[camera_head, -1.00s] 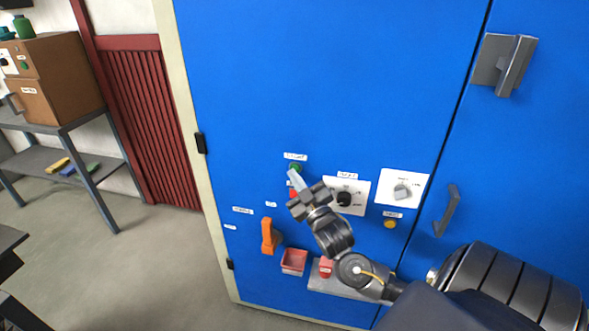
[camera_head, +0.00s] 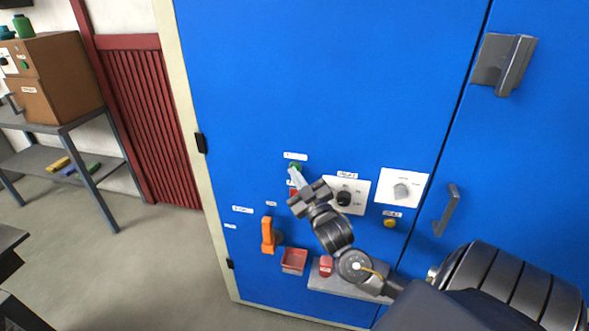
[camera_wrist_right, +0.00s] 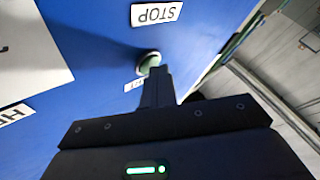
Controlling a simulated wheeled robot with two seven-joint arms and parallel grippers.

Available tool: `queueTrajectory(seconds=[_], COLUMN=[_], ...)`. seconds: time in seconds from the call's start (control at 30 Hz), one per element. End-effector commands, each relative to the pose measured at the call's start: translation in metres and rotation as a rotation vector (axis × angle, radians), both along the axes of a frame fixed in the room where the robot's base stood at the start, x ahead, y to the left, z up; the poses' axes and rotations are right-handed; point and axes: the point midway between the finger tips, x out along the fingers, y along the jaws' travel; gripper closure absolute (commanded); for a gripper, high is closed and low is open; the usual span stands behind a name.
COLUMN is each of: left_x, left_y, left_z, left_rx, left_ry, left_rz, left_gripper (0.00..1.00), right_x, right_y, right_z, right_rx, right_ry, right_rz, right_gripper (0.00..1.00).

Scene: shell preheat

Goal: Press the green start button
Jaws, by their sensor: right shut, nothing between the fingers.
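The green start button (camera_head: 296,166) is on the blue cabinet front, under a small white label (camera_head: 295,156). A red button (camera_head: 293,192) sits just below it, partly behind my gripper. My right gripper (camera_head: 294,173) is shut and empty, its fingertips over the lower part of the green button. In the right wrist view the green button (camera_wrist_right: 149,62) shows in a pale ring just beyond the fingertips (camera_wrist_right: 156,72), which cover part of it. Whether they touch it I cannot tell. A STOP label (camera_wrist_right: 157,14) shows upside down there. My left gripper is out of view.
Right of the gripper are a black knob (camera_head: 344,199), a grey knob (camera_head: 401,191) and a yellow button (camera_head: 390,223). Below are an orange handle (camera_head: 268,236), a red tray (camera_head: 293,262) and a grey shelf (camera_head: 340,287) with a red item (camera_head: 326,266).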

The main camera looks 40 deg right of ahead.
Motion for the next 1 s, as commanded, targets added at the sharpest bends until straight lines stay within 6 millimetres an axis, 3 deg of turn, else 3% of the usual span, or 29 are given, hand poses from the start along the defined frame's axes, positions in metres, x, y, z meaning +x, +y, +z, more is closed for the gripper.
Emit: queueTrajectory(seconds=[0.53,1.0], left_x=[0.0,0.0], left_y=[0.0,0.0], left_z=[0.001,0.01], left_rx=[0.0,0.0], left_ry=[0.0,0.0], left_rz=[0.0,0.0], left_gripper=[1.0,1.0], right_x=[0.001,-0.009], right_y=[-0.002,0.012], right_z=[0.001,0.0], right_rx=[0.001,0.001], right_ry=[-0.001,-0.001], right_rz=[-0.001,-0.001], right_gripper=[1.0,1.0])
